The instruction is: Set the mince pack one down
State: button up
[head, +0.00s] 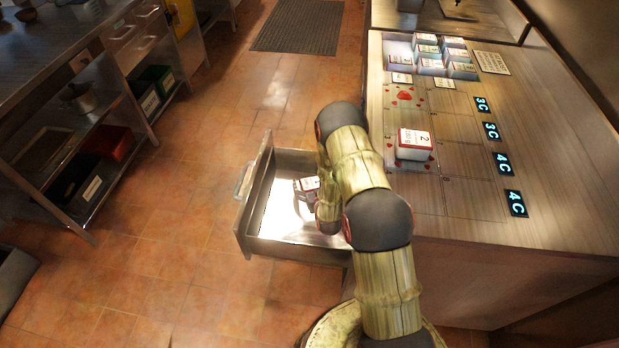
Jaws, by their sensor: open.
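A small pack with a white and red top (307,184) is inside the open, lit drawer (296,250), towards its right side. I cannot read its number. My gripper (311,202) is down in the drawer right at this pack, open, and mostly hidden behind my arm. I cannot tell whether the fingers touch the pack or whether it rests fully on the drawer floor. Another pack, marked 2 (414,140), sits on the marked counter top (560,215) to the right.
Several white packs (430,52) stand in a group at the counter's back. Lit signs (491,131) reading 3C and 4C line the counter's right. Red stains (404,97) mark the counter. A steel shelf unit (90,110) stands left. The tiled floor between is clear.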

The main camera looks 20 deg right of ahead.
jog(key=p+v, duration=0.2)
jog(key=v, duration=0.6)
jog(key=shift+r, duration=0.1)
jog(key=w+a+r+g+y, duration=0.1)
jog(key=w+r, duration=0.2)
jog(key=r, duration=0.4)
jog(key=w+a+r+g, duration=0.1)
jog(key=w+r, duration=0.1)
jog(key=r, duration=0.5)
jog(key=s+a+r+n+g, duration=0.1)
jog(key=s+a+r, duration=0.1)
jog(key=r, duration=0.5)
jog(key=s+a+r, duration=0.1)
jog(key=a+r, duration=0.1)
jog(key=r, duration=0.5)
jog(key=s+a+r+g+y, duration=0.1)
jog(key=s+a+r, duration=0.1)
jog(key=s+r, duration=0.5)
jog(key=s+a+r+g, duration=0.1)
jog(key=s+a+r, duration=0.2)
jog(key=s+r, duration=0.4)
jog(key=s+a+r+g, duration=0.1)
jog(key=s+r, duration=0.1)
jog(key=s, duration=0.7)
jog(key=s+a+r+n+g, duration=0.1)
jog(key=s+r, duration=0.1)
jog(key=s, duration=0.7)
jog(key=shift+s+a+g+y, duration=0.3)
jog(key=shift+s+a+y, duration=0.05)
jog(key=shift+y, duration=0.05)
